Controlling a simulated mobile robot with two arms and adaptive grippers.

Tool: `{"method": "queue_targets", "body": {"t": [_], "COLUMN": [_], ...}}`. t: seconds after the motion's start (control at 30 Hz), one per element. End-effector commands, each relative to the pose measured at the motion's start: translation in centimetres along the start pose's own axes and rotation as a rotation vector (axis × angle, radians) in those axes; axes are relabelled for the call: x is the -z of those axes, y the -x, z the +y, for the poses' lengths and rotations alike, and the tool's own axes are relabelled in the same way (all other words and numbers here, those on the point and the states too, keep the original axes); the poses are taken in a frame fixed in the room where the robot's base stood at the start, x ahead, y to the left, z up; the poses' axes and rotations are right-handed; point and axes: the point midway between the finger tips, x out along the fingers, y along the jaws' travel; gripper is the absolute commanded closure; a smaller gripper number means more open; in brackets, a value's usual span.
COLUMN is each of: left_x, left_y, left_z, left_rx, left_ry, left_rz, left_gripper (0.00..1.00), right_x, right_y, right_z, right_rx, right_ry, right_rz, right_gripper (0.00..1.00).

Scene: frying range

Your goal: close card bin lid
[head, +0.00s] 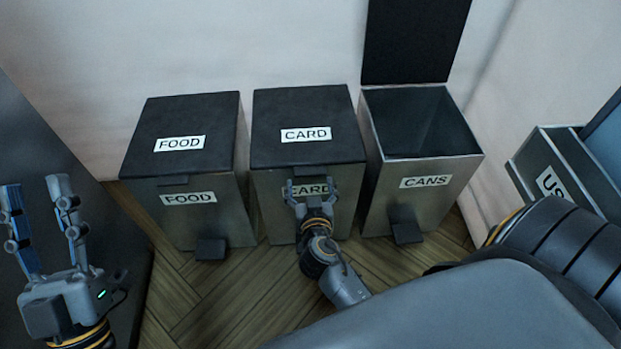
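The card bin (265,208) stands in the middle of three metal bins against the wall. Its black lid (300,110), labelled CARD, lies flat over the top and looks closed. My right gripper (311,186) is in front of the card bin's front face, just below the lid's front edge, and partly covers the lower CARD label. I cannot tell whether it touches the bin. Its fingers are spread apart with nothing seen between them. My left gripper (38,205) is at the far left, pointing up, open and empty.
The food bin (225,200) on the left has its lid (185,125) down. The cans bin (420,170) on the right has its lid (415,40) standing upright. Pedals (210,250) stick out at floor level. Another open container (555,180) stands at the right. Wooden floor lies in front.

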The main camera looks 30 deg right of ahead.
Motion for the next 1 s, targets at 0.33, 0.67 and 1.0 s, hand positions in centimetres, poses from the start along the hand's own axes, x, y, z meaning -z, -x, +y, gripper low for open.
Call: {"method": "queue_targets", "body": {"t": [0.33, 0.67, 1.0], "left_x": [-0.1, -0.1, -0.1], "left_y": [0.0, 0.0, 0.0], "left_z": [0.0, 0.0, 0.0], "left_rx": [0.0, 0.0, 0.0], "left_ry": [-0.001, 0.001, 0.0], "left_rz": [-0.002, -0.004, -0.003], "left_gripper": [0.6, 0.6, 0.6], "right_x": [0.7, 3.7, 9.3], "right_y": [-0.2, 0.7, 2.4], "right_z": [0.1, 0.1, 0.0], "right_rx": [-0.002, -0.002, -0.001], "right_ry": [0.002, -0.003, -0.001], "right_rz": [0.015, 0.019, 0.017], "right_gripper": [0.02, 0.02, 0.02]}}
